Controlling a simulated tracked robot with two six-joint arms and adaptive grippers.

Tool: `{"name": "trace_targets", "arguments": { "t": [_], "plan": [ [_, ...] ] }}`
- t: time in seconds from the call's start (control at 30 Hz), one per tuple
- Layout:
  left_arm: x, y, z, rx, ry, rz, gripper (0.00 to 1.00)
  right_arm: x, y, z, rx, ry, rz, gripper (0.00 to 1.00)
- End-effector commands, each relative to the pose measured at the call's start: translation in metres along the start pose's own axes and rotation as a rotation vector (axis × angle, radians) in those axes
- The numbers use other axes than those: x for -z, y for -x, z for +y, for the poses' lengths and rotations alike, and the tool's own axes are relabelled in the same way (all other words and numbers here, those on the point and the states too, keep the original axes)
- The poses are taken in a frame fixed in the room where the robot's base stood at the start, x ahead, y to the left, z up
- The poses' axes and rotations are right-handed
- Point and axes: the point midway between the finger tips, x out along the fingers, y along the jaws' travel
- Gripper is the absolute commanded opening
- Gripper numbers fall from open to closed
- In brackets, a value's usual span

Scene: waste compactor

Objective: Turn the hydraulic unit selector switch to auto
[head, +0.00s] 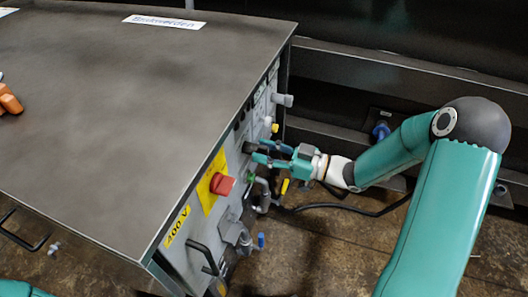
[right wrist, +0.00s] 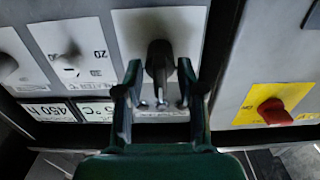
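The selector switch is a black knob (right wrist: 160,58) on a white plate, in the upper middle of the right wrist view. In the head view the switch is largely hidden by my gripper at the cabinet's side panel. My right gripper (right wrist: 158,82) has its two fingers apart, one on each side of the knob's lower part, with gaps visible on both sides. In the head view this right gripper (head: 259,152) points left at the panel. I cannot read the switch's position marking. My left gripper is not in view.
A red knob on a yellow plate (head: 221,183) sits close by on the cabinet (head: 120,90); it is at the right in the wrist view (right wrist: 273,111). Other knobs (right wrist: 68,60) are at the left there. Handles, connectors and a cable (head: 340,207) lie below and beside my right gripper.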

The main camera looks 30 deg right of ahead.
Motion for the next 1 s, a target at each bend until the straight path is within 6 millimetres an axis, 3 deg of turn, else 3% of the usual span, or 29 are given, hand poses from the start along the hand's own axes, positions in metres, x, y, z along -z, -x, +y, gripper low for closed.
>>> {"name": "trace_targets", "arguments": {
  "t": [0.37, 0.6, 1.0],
  "plan": [
    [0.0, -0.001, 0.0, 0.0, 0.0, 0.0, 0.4, 0.0, -0.004, 0.0, -0.001, 0.0, 0.0, 0.37],
    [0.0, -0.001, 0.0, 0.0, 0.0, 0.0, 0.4, 0.0, -0.004, 0.0, -0.001, 0.0, 0.0, 0.0],
    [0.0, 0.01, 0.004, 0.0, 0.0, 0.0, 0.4, 0.002, -0.004, 0.001, -0.002, -0.072, -0.001, 0.0]
  ]
}}
